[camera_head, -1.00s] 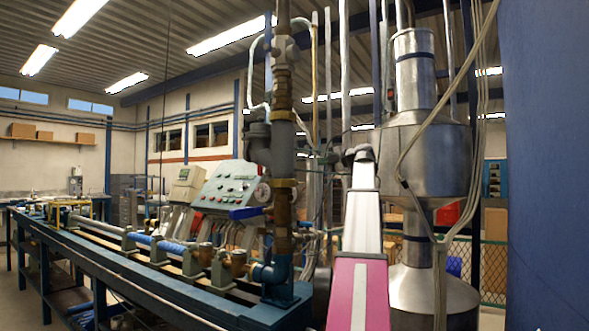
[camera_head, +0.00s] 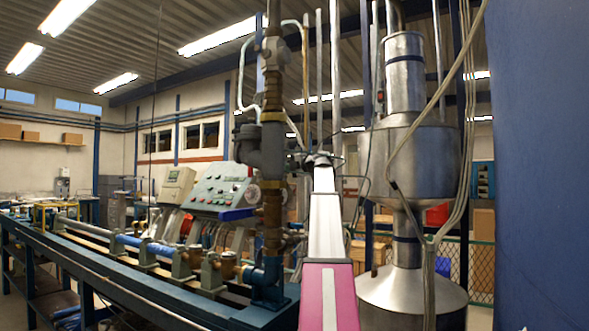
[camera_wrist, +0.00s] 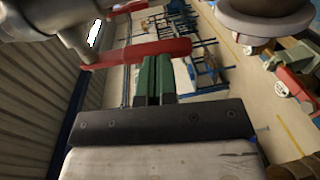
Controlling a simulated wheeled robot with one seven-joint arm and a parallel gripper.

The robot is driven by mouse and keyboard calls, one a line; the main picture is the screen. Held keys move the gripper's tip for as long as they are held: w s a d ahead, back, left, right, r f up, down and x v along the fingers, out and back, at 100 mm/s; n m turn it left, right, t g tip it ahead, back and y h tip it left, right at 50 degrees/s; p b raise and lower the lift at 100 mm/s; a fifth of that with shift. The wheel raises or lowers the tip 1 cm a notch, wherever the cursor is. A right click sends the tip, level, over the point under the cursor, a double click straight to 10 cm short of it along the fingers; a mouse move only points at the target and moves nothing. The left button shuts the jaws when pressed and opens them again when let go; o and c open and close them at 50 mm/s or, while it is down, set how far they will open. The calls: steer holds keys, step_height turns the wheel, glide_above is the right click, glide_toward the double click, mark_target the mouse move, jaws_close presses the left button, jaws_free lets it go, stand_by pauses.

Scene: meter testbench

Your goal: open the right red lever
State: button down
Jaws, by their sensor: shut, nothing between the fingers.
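In the wrist view a long red lever (camera_wrist: 125,54) slants across the upper middle, joined at its left end to a grey metal pipe fitting (camera_wrist: 72,25). My gripper (camera_wrist: 158,60) has green fingers, pressed together and empty. The fingertips overlap the lever's right half in the picture; whether they touch it I cannot tell. In the head view my white and pink arm reaches up to the dark wrist, close to the right of the vertical pipe (camera_head: 272,150). The fingers and the red lever cannot be made out there.
A round grey metal part (camera_wrist: 265,15) hangs at the wrist view's upper right. In the head view a large metal tank (camera_head: 410,160) stands right of my arm and a blue bench (camera_head: 150,290) runs left. A blue surface (camera_head: 540,160) fills the right edge.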

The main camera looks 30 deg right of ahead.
steer(key=shift+w+a, duration=0.2)
steer(key=shift+w, duration=0.15)
steer(key=shift+x, duration=0.9)
steer(key=shift+f, duration=0.15)
